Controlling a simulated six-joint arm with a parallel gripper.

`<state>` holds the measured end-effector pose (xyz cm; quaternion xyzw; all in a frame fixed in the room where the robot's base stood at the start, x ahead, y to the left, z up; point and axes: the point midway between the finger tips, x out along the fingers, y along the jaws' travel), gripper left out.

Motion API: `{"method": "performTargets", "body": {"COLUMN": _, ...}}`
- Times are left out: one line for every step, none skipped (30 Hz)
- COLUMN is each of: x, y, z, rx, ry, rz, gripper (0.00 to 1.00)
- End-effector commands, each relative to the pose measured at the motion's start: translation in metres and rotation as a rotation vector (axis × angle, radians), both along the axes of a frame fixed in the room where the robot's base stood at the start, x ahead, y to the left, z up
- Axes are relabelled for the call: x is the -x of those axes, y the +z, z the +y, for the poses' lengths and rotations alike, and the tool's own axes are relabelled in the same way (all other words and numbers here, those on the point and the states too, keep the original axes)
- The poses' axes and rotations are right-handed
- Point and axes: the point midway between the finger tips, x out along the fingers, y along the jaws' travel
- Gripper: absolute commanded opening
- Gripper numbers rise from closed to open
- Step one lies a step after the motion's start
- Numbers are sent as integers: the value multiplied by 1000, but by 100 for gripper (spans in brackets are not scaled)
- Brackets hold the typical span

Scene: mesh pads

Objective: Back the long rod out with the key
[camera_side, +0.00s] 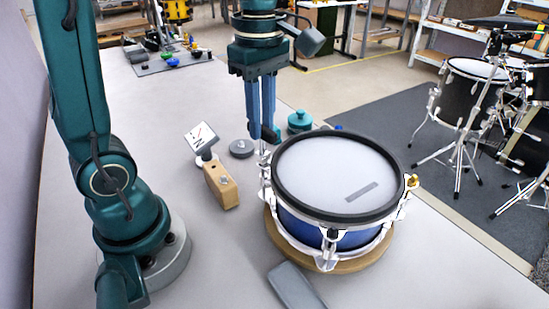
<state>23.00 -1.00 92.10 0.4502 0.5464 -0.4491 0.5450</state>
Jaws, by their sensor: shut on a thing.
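A blue snare drum (332,232) with a pale mesh head (325,165) and black rim stands on a round wooden base (362,263). Silver lugs and rods run around its shell. The long rod cannot be told apart from the others at this size. My gripper (264,134) points down at the drum's back left edge, above the silver hardware (265,168) there. Its blue fingers are shut on a small dark piece, seemingly the key (271,134), mostly hidden by the fingers. I cannot tell whether the key touches the rod.
Left of the drum are a wooden block (220,186), a small tilted card on a stand (201,138) and a grey disc (241,148). A teal lidded pot (299,121) stands behind. A grey flat bar (296,287) lies in front.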

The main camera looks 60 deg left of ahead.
Motion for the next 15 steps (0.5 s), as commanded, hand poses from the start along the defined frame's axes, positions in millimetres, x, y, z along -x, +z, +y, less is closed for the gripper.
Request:
{"method": "performTargets", "body": {"x": 0, "y": 0, "z": 0, "rx": 0, "ry": -36, "rz": 0, "gripper": 0}}
{"method": "performTargets", "body": {"x": 0, "y": 0, "z": 0, "rx": 0, "ry": -69, "rz": 0, "gripper": 0}}
{"method": "performTargets", "body": {"x": 0, "y": 0, "z": 0, "rx": 0, "ry": -123, "rz": -1, "gripper": 0}}
{"method": "performTargets", "body": {"x": 0, "y": 0, "z": 0, "rx": 0, "ry": -131, "rz": -1, "gripper": 0}}
{"method": "performTargets", "body": {"x": 0, "y": 0, "z": 0, "rx": 0, "ry": -127, "rz": -1, "gripper": 0}}
{"method": "performTargets", "body": {"x": 0, "y": 1, "z": 0, "rx": 0, "ry": -126, "rz": -1, "gripper": 0}}
{"method": "performTargets", "body": {"x": 0, "y": 2, "z": 0, "rx": 0, "ry": -126, "rz": -2, "gripper": 0}}
{"method": "performTargets", "body": {"x": 0, "y": 4, "z": 0, "rx": 0, "ry": -126, "rz": -2, "gripper": 0}}
{"method": "performTargets", "body": {"x": -1, "y": 8, "z": 0, "rx": -1, "ry": -126, "rz": -3, "gripper": 0}}
{"method": "performTargets", "body": {"x": -1, "y": 10, "z": 0, "rx": -1, "ry": -126, "rz": -4, "gripper": 0}}
{"method": "performTargets", "body": {"x": -1, "y": 13, "z": 0, "rx": -1, "ry": -126, "rz": -4, "gripper": 0}}
{"method": "performTargets", "body": {"x": -1, "y": 17, "z": 0, "rx": -1, "ry": -125, "rz": -4, "gripper": 0}}
{"method": "performTargets", "body": {"x": -1, "y": 20, "z": 0, "rx": -1, "ry": -125, "rz": -3, "gripper": 0}}
{"method": "performTargets", "body": {"x": -1, "y": 22, "z": 0, "rx": -1, "ry": -125, "rz": -4, "gripper": 0}}
{"method": "performTargets", "body": {"x": -1, "y": 25, "z": 0, "rx": -1, "ry": -125, "rz": -3, "gripper": 0}}
